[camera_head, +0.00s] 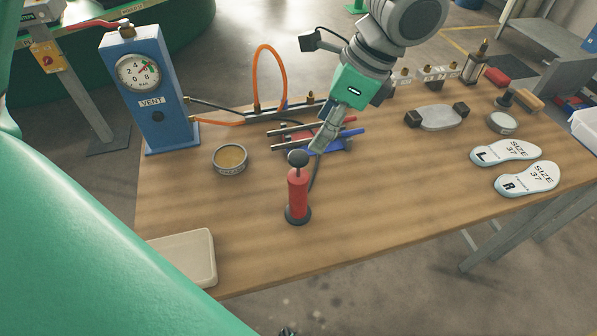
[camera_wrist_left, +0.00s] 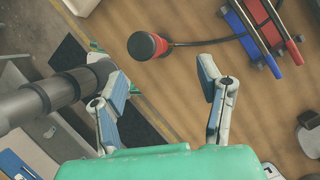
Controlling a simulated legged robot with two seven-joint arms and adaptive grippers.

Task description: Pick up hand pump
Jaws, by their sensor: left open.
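The hand pump (camera_head: 298,190) stands upright on the table, with a red body, dark round top and black base. A dark hose runs from it back behind my gripper. My left gripper (camera_head: 322,143) hangs just behind and right of the pump's top in the head view, and its fingers overlap the tool rack. Nothing is between the fingers. My right gripper is not in view.
A blue gauge box (camera_head: 150,95) stands back left, with a round tin (camera_head: 230,159) nearer. A rack with red and blue bars (camera_head: 335,135) lies behind the pump. A pale tray (camera_head: 188,255) sits front left, insoles (camera_head: 527,178) right.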

